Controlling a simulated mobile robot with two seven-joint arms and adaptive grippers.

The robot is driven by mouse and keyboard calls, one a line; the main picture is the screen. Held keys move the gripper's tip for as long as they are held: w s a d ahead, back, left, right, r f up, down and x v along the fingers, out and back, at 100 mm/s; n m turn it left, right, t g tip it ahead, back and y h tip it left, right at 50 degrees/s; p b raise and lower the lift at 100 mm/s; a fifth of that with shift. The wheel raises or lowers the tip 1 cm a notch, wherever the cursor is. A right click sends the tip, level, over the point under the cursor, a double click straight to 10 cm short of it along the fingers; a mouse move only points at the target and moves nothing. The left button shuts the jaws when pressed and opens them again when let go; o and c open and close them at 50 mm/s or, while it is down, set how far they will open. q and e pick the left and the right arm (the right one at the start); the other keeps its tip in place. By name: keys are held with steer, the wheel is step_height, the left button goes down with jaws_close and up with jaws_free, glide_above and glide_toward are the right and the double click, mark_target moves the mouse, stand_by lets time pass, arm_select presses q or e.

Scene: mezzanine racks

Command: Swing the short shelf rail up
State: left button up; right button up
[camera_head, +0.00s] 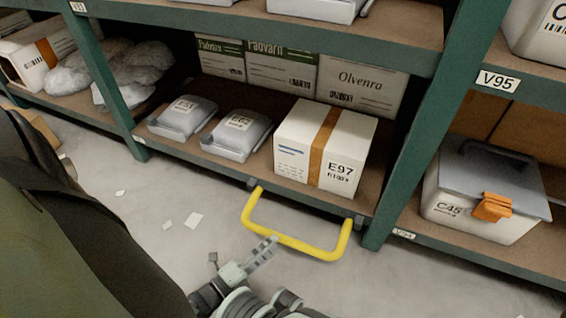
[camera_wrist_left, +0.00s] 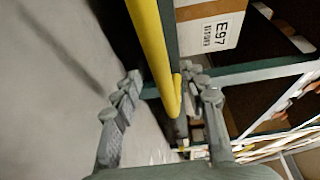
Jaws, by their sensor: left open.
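The short shelf rail is a yellow U-shaped bar (camera_head: 303,247) at the front of the lower shelf. Its ends sit in two dark brackets on the shelf edge, and it hangs outward and low, in front of the shelf. My left gripper (camera_head: 268,248) is open beside the rail's long bar, on the floor side. In the left wrist view the yellow bar (camera_wrist_left: 153,45) runs between the two spread fingers (camera_wrist_left: 163,78). I cannot tell whether either finger touches it. My right gripper is not in view.
A white box marked E97 (camera_head: 292,143) stands on the shelf just behind the rail, with two grey packages (camera_head: 238,134) to its left. A green upright (camera_head: 418,135) stands right of the rail. A lidded bin (camera_head: 460,213) is further right. Paper scraps (camera_head: 193,220) lie on the floor.

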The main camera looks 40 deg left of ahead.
mark_target(281, 238)
arm_select(q)
steer(key=shift+w+d+b, duration=0.15)
steer(key=shift+w, duration=0.95)
steer(key=shift+w+d+b, duration=0.15)
steer(key=shift+w, duration=0.95)
steer(key=shift+c, duration=0.6)
jaws_close()
